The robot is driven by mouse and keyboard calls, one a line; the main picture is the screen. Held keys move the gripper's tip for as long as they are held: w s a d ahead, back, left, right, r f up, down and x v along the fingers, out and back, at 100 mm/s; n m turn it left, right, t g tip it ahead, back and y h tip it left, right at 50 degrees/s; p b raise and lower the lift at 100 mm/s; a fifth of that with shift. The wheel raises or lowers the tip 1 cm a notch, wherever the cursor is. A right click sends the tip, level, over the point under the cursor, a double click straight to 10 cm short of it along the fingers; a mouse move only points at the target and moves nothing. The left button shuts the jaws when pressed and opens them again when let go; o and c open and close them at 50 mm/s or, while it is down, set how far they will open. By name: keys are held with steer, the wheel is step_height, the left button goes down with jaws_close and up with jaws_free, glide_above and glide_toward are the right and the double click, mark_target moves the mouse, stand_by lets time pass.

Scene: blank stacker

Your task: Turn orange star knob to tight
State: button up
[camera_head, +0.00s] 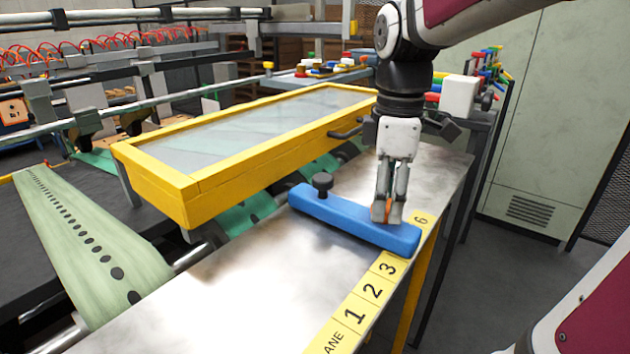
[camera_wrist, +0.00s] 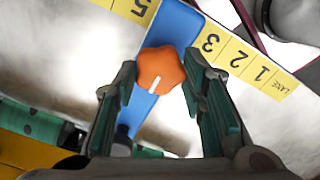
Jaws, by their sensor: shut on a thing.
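The orange star knob (camera_wrist: 160,68) sits on the blue bar (camera_wrist: 177,25), with a white line mark on its top. In the head view the blue bar (camera_head: 340,213) lies on the metal table, and only a sliver of the orange knob (camera_head: 394,211) shows between the fingers. My gripper (camera_head: 388,214) points down over the bar's near right part. In the wrist view my gripper (camera_wrist: 160,88) has one finger on each side of the knob and is shut on it. No tight marking can be made out.
A black knob (camera_head: 322,182) stands on the bar's left part. A yellow numbered strip (camera_head: 372,290) runs along the table edge. A yellow-framed clear cover (camera_head: 188,205) stands behind the bar. The metal table (camera_head: 225,297) is bare in front of the bar.

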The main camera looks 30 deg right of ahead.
steer(key=shift+m, duration=0.3)
steer(key=m+p, duration=0.2)
steer(key=m, duration=0.1)
steer(key=shift+r+m+p, duration=0.15)
steer(key=shift+m+p, duration=0.15)
steer(key=shift+p, duration=0.1)
steer(key=m+p, duration=0.3)
steer(key=m, duration=0.2)
steer(key=m+p, duration=0.3)
steer(key=m, duration=0.1)
steer(key=shift+m, duration=0.4)
steer(key=shift+m+p, duration=1.2)
steer(key=shift+m, duration=0.7)
steer(key=shift+w+d, duration=0.1)
steer(key=o, duration=1.2)
steer(key=shift+c, duration=0.2)
